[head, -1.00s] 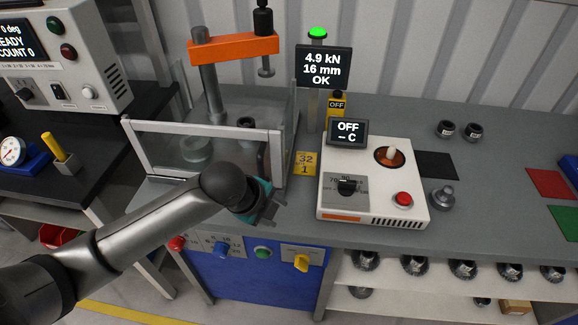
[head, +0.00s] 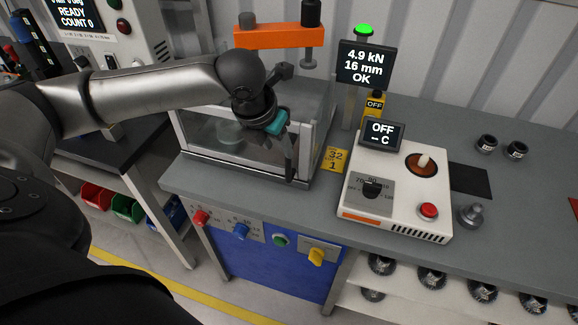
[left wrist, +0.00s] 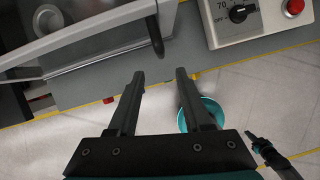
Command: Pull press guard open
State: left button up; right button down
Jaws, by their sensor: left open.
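The press guard (head: 186,130) is a clear box with a pale grey frame around the press on the bench. Its frame also shows at upper left in the left wrist view (left wrist: 85,32). A dark upright bar, apparently its handle (left wrist: 155,35), stands at its right front corner. My left gripper (head: 289,168) points down in front of that corner and hides part of it. In the left wrist view its fingers (left wrist: 158,76) are open and empty, with the bar just beyond the gap. What looks like my right gripper (left wrist: 256,140) is small at lower right; its jaws are unclear.
The orange press head (head: 280,36) rises above the guard. A display (head: 364,63) reads OK.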

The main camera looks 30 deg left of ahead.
aim_at(287, 163)
pick_arm(q)
jog(key=b+x, duration=0.1)
jog(key=x, duration=1)
jog(key=shift+w+f, duration=0.15)
jog(key=shift+f, duration=0.15)
grip_shut()
jog(key=shift+r, duration=0.1)
dwell(0.8)
